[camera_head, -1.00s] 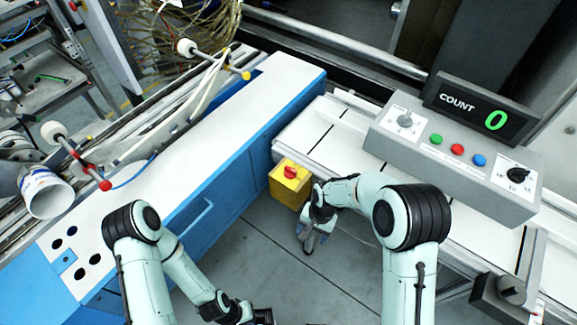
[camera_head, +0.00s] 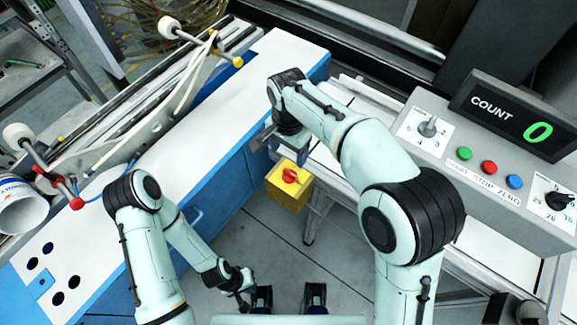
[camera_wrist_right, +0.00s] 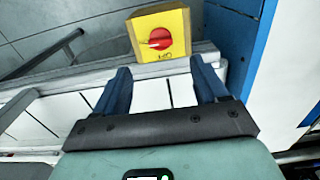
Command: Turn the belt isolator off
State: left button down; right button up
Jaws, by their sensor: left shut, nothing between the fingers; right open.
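The belt isolator is a yellow box (camera_head: 289,196) with a red rotary knob (camera_head: 290,175), low between the blue cabinet and the white conveyor. In the right wrist view the red knob (camera_wrist_right: 152,39) has a pale mark at its lower left; the dark lettering beside it is not clearly readable. My right gripper (camera_head: 265,145) is above and just beyond the box, partly hidden by its wrist. In the right wrist view its two fingers (camera_wrist_right: 160,72) are spread and empty, with the knob ahead of them and apart. My left gripper (camera_head: 244,297) is low, shut and empty, away from the box.
A grey control panel (camera_head: 478,165) with green, red and blue buttons and a counter display (camera_head: 510,115) showing 0 stands at right. The blue cabinet (camera_head: 225,185) with its white top is left of the box. A grey rail (camera_wrist_right: 110,68) passes near the right fingers.

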aim_at(288, 173)
notch_tip(288, 173, down, 11)
jog(key=shift+r+b, duration=0.1)
jog(key=shift+b, duration=0.45)
jog(key=c, duration=1.1)
